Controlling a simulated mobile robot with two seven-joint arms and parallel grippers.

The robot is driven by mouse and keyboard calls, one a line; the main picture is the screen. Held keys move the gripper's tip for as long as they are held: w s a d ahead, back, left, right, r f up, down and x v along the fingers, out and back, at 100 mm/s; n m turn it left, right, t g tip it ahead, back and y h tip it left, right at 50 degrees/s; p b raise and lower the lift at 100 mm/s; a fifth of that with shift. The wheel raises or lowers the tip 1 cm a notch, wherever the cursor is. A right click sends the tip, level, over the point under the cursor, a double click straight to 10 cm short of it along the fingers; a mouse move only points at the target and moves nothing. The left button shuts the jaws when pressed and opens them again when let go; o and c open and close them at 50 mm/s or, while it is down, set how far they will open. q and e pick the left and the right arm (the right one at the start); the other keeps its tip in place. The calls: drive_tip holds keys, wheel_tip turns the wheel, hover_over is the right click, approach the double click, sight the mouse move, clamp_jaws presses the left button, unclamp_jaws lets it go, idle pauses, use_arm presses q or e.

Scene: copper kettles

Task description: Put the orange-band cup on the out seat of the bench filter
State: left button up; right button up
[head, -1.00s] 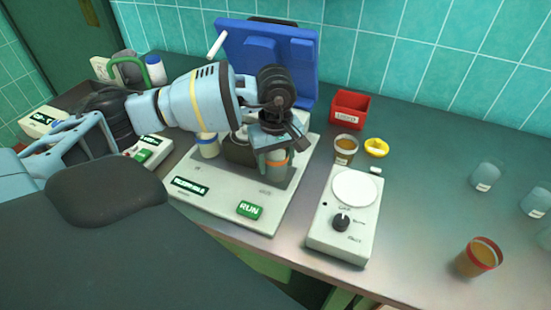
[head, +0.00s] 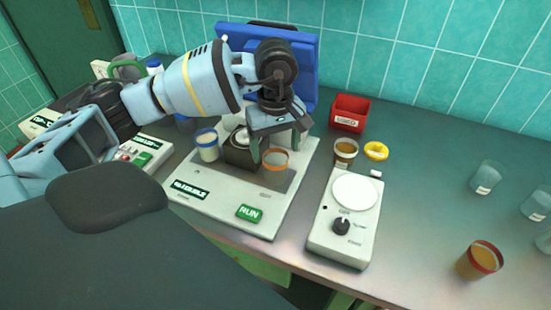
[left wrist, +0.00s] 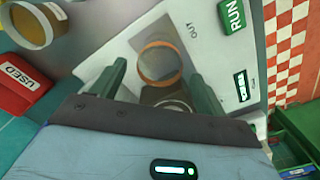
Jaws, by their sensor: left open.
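The orange-band cup (head: 276,161) is a clear cup that stands upright at the right side of the bench filter (head: 225,206). In the left wrist view, the cup (left wrist: 160,60) stands right beside the OUT lettering on the filter's top. My left gripper (head: 279,147) is open just above and around the cup. Its two fingers are apart from the cup's rim in the left wrist view (left wrist: 158,72). The cup's base is partly hidden in the head view. My right gripper is not in view.
A blue-band cup (head: 206,145) stands on the filter's left side. A white dial device (head: 340,238), a red USED bin (head: 349,112), an amber cup (head: 345,150) and a yellow ring (head: 376,150) are to the right. A red-rimmed cup (head: 480,262) stands near the front edge.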

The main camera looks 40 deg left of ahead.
use_arm(q)
wheel_tip(320, 180, up, 6)
drive_tip(key=shift+r, duration=0.2)
idle(0.3)
